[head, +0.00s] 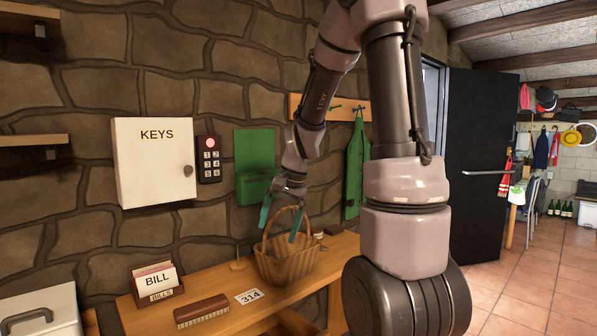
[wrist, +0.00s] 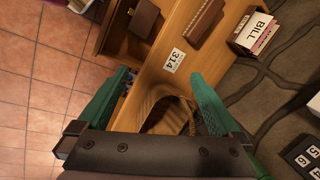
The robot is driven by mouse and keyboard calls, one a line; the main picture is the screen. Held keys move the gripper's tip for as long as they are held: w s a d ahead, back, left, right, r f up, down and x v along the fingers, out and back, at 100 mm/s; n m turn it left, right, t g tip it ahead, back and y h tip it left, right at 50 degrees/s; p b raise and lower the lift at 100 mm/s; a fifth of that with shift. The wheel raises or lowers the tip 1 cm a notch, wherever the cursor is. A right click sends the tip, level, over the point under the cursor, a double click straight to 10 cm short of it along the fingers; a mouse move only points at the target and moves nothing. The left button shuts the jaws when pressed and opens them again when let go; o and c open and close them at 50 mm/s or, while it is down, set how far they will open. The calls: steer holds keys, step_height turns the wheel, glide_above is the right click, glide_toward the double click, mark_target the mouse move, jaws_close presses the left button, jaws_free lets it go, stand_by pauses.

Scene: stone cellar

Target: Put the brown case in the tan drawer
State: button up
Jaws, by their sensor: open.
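The brown case (wrist: 146,20), with a small pale clasp, shows at the top of the wrist view. It appears to lie within the outline of the tan drawer (wrist: 104,32), which juts from the table's front; I cannot tell if it rests on the drawer's bottom. I cannot make out case or drawer in the head view. My gripper (head: 281,218) is open with green fingers, above the wicker basket (head: 287,264). The basket handle rises between the fingers; nothing is gripped. The basket (wrist: 172,112) also shows between the fingers in the wrist view.
The wooden table (head: 236,318) carries a brush (head: 201,311), a 314 card (head: 248,296) and a bill holder (head: 156,285). A key cabinet (head: 155,162) and keypad (head: 208,160) hang on the stone wall. Tiled floor (wrist: 40,80) lies open beside the table.

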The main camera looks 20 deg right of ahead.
steer(key=s+a+r+n+t, duration=0.1)
steer(key=s+r+n+t, duration=0.4)
steer(key=s+r, duration=1.1)
steer(key=shift+r+h, duration=0.3)
steer(key=shift+r, duration=0.2)
steer(key=shift+w, duration=0.1)
